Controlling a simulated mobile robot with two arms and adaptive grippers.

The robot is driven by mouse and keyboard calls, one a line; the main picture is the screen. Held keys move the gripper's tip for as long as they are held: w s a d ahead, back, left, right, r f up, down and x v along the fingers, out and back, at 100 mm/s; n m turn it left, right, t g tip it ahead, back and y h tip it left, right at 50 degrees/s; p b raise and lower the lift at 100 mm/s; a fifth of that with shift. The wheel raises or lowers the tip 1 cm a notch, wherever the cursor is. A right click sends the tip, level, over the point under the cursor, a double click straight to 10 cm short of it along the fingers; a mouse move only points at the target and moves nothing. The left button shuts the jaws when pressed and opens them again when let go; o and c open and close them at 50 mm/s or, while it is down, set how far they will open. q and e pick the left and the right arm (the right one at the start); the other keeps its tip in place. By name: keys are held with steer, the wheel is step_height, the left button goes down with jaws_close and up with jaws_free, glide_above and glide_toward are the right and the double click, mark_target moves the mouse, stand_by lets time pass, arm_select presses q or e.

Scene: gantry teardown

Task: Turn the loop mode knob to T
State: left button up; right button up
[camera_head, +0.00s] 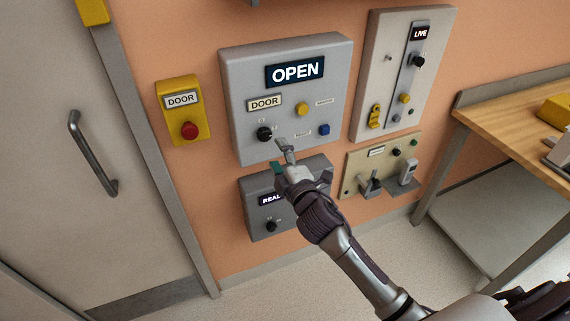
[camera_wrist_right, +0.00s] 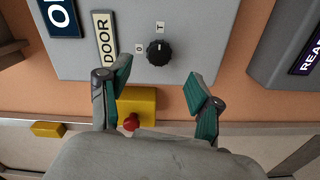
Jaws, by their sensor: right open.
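The black knob (camera_head: 264,134) sits low on the grey DOOR panel (camera_head: 237,90), whose display reads OPEN. In the right wrist view the knob (camera_wrist_right: 158,52) has a small O label (camera_wrist_right: 139,48) and a T label (camera_wrist_right: 160,27) beside it. Which label it points at is too small to tell. My right gripper (camera_head: 280,155) is just below and right of the knob in the head view. In the right wrist view its two teal-padded fingers (camera_wrist_right: 158,78) are apart, with the knob beyond the gap, untouched. My left gripper is not in view.
A yellow door box with a red button (camera_head: 190,131) is left of the panel. A REAL panel (camera_head: 258,222) lies below, partly hidden by my right gripper. A LIVE panel (camera_head: 383,80) and a beige panel (camera_head: 352,168) are to the right. A wooden bench (camera_head: 500,118) stands far right.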

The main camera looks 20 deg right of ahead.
steer(key=s, duration=0.4)
steer(key=shift+d+f, duration=0.1)
steer(key=shift+f, duration=0.05)
steer(key=s+d+f+m+g, duration=0.1)
steer(key=s+f+m+g, duration=0.15)
steer(key=f, duration=0.85)
steer(key=s+d+f+m+g, duration=0.1)
steer(key=f+g, duration=0.2)
steer(key=f, duration=0.9)
steer(key=s+f+m+g, duration=0.2)
steer(key=s+f, duration=0.3)
steer(key=f, duration=0.3)
steer(key=s+f+m+g, duration=0.1)
steer(key=s+f+g, duration=0.1)
steer(key=s+f, duration=0.45)
steer(key=s+f+m+g, duration=0.2)
steer(key=s+f, duration=0.4)
steer(key=s, duration=0.5)
steer(key=s+f+m+g, duration=0.2)
steer(key=s+f, duration=0.5)
steer(key=s, duration=0.4)
steer(key=s+f+m+g, duration=0.2)
steer(key=s+f, duration=0.5)
steer(key=s, duration=0.4)
steer(key=shift+s+d+m+g+h, duration=0.2)
steer(key=shift+d+m+g+h, duration=0.15)
steer(key=shift+g, duration=0.4)
